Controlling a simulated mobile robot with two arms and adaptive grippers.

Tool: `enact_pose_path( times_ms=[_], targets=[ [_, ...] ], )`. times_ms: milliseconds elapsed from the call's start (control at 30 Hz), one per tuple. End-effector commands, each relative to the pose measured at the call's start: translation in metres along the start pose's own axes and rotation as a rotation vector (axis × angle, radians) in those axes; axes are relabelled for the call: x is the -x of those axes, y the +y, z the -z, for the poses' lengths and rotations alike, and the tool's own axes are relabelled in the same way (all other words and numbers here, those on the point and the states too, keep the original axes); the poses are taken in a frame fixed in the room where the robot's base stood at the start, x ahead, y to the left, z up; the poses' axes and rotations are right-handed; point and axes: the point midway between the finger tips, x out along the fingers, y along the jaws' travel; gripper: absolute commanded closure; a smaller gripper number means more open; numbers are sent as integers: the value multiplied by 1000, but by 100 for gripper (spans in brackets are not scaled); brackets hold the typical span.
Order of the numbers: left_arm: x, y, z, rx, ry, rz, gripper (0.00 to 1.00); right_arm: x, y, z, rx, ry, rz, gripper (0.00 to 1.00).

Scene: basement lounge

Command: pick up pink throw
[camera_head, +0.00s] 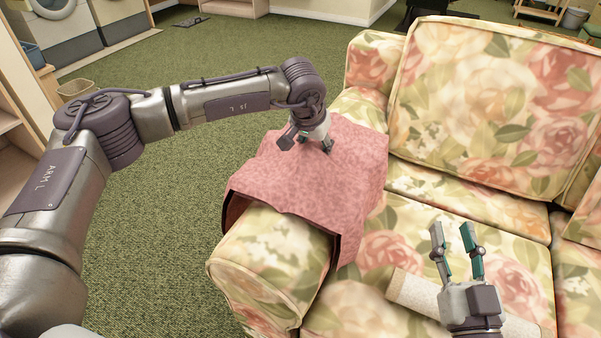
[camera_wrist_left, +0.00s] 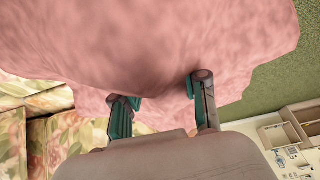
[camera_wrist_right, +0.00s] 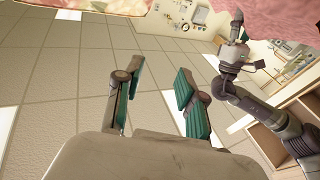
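The pink throw (camera_head: 318,170) lies draped over the sofa's left armrest, hanging down on both sides. In the left wrist view the throw (camera_wrist_left: 150,40) fills the upper part, close in front of the fingers. My left gripper (camera_head: 314,146) points down at the top of the throw, its fingertips at or very near the cloth. In the left wrist view its fingers (camera_wrist_left: 162,100) are apart; I cannot tell whether cloth is between them. My right gripper (camera_head: 452,228) is open and empty above the sofa seat, apart from the throw. Its parted fingers show in the right wrist view (camera_wrist_right: 153,88).
The floral sofa (camera_head: 490,90) fills the right side. A pale speckled bar-shaped object (camera_head: 411,293) lies on its seat by my right gripper. Open green carpet (camera_head: 160,210) lies left of the armrest. Shelving (camera_head: 12,140) and a small bin (camera_head: 75,88) stand at the far left.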

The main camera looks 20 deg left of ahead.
Motion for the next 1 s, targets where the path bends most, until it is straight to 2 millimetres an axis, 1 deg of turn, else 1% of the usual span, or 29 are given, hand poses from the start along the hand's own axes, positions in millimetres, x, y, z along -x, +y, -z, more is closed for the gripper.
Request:
enact_pose_path(
  times_ms=[33, 200, 233, 600, 767, 867, 1000],
  targets=[
    [0, 0, 0, 0, 0, 0, 70, 0, 0, 0, 0, 0, 0, 61],
    [0, 0, 0, 0, 0, 0, 98, 0, 0, 0, 0, -1, 0, 61],
    [0, 0, 0, 0, 0, 0, 100, 0, 0, -1, 0, -1, 0, 61],
    [1, 0, 1, 0, 2, 0, 100, 0, 0, -1, 0, -3, 0, 61],
    [5, 0, 2, 0, 2, 0, 100, -1, 0, -2, 0, -19, 0, 61],
    [12, 0, 6, 0, 3, 0, 100, 1, 2, -13, 3, -84, -3, 61],
    [30, 0, 13, 0, 4, -1, 100, 6, 5, -30, 5, -196, -10, 61]
  ],
)
